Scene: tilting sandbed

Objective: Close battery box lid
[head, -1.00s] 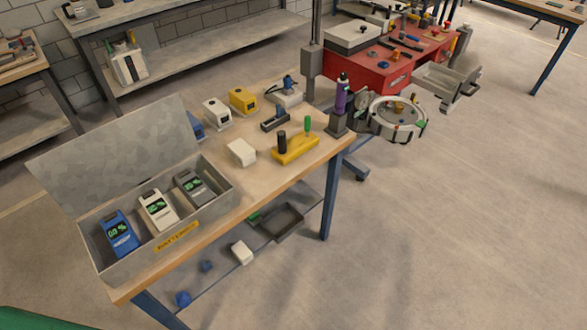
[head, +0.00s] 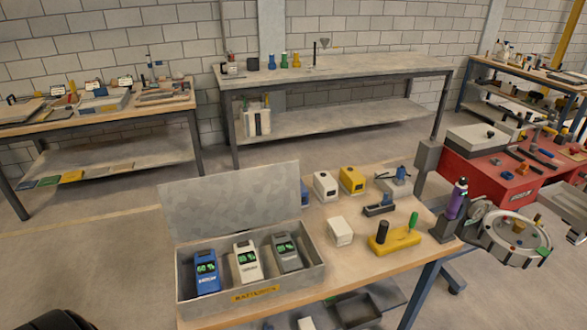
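The battery box (head: 309,284) is a grey open box with a yellow label on its front, at the left end of the wooden workbench. Its grey mottled lid (head: 232,203) stands up, open, along the back edge. Inside stand a blue battery (head: 207,274), a white battery (head: 247,262) and a dark grey battery (head: 288,254), each with a green display. Neither of my grippers is in view. A dark shape at the bottom left edge is too cut off to identify.
On the bench (head: 385,262), right of the box, are a white block (head: 340,232), a yellow tool holder (head: 394,241), and white and yellow chargers behind. A purple bottle (head: 457,199) stands at the right end. Open floor lies left of the bench. Other benches line the back wall.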

